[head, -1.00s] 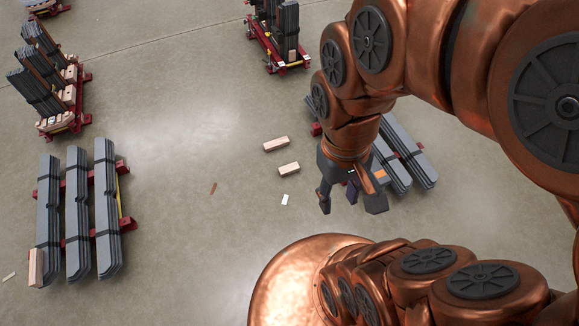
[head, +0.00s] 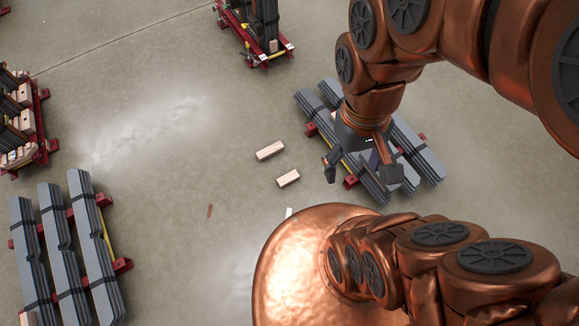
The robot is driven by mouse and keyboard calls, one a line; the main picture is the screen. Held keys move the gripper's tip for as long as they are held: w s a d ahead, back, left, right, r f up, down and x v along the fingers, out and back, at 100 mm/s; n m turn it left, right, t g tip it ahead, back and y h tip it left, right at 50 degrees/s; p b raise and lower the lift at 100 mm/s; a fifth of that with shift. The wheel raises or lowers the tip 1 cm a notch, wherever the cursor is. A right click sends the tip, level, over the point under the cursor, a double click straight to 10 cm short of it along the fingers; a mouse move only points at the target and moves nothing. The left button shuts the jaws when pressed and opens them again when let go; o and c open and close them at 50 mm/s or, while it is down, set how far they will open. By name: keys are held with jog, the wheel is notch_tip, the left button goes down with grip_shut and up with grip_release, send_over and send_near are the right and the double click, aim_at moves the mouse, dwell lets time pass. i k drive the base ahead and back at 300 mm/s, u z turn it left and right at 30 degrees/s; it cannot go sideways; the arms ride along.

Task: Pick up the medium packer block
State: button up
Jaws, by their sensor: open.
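Two pale wooden blocks lie apart on the floor near the middle of the head view. The longer block (head: 270,151) is farther back, and the shorter block (head: 288,178) is nearer. Which one is the medium packer block I cannot tell for certain. My gripper (head: 361,175) is open, with its fingers spread and pointing down. It appears to the right of both blocks, in front of the right-hand stack of grey bars in the picture. Nothing shows between its fingers, and it touches neither block.
Grey strapped bars (head: 323,108) lie on red supports behind my gripper. More bar stacks (head: 60,255) stand at lower left, with loaded red racks at the left edge and top (head: 262,30). A thin brown strip (head: 209,211) and a white piece (head: 289,212) lie on open floor.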

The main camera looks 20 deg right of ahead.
aim_at(285, 180)
jog(key=u, duration=0.45)
jog(key=k, duration=0.55)
jog(key=u, duration=0.9)
jog(key=i, duration=1.2)
jog(key=z, duration=0.8)
